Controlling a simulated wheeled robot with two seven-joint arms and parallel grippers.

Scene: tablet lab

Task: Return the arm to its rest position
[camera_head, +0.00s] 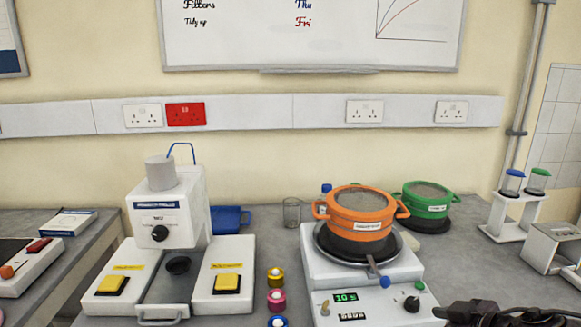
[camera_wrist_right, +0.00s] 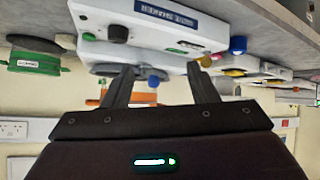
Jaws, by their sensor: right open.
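My right gripper (camera_head: 500,313) shows dark at the bottom right corner of the head view, in front of and to the right of the sieve shaker (camera_head: 326,272). In the right wrist view, which is upside down, its two fingers (camera_wrist_right: 163,70) stand apart with nothing held between them. Part of the orange sieve (camera_wrist_right: 130,98) shows behind the fingers, apart from them. My left gripper is not in view.
The orange sieve (camera_head: 361,210) sits on the shaker; a green sieve (camera_head: 428,203) stands behind it to the right. A white press with yellow buttons (camera_head: 165,215) stands left. Several colored-capped vials (camera_head: 277,299) stand between. A white stand (camera_head: 510,210) is at right.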

